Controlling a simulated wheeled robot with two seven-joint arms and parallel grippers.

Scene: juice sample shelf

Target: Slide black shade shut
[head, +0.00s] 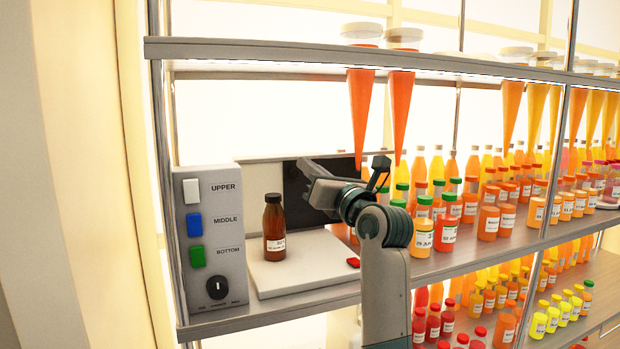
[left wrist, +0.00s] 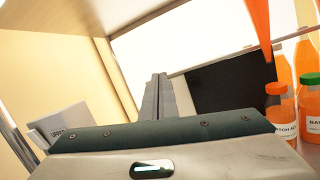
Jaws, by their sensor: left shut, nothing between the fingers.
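The black shade (head: 296,188) is an upright dark panel at the back of the middle shelf, behind a brown bottle (head: 274,228) on a white base (head: 300,275). A pale area (head: 255,190) lies left of the shade. My left gripper (head: 305,166) is shut and empty, in front of the shade near its upper left part; its arm hides the shade's right side. In the left wrist view, the shut fingers (left wrist: 158,88) point toward the back, just left of the black shade (left wrist: 230,85). I cannot tell whether they touch it. My right gripper is not in view.
A control box (head: 212,240) with white, blue and green switches and a knob stands left of the base. A red button (head: 353,262) is at the base's right. Juice bottles (head: 447,225) crowd the shelf to the right. Orange cones (head: 361,110) hang from the upper shelf (head: 300,50).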

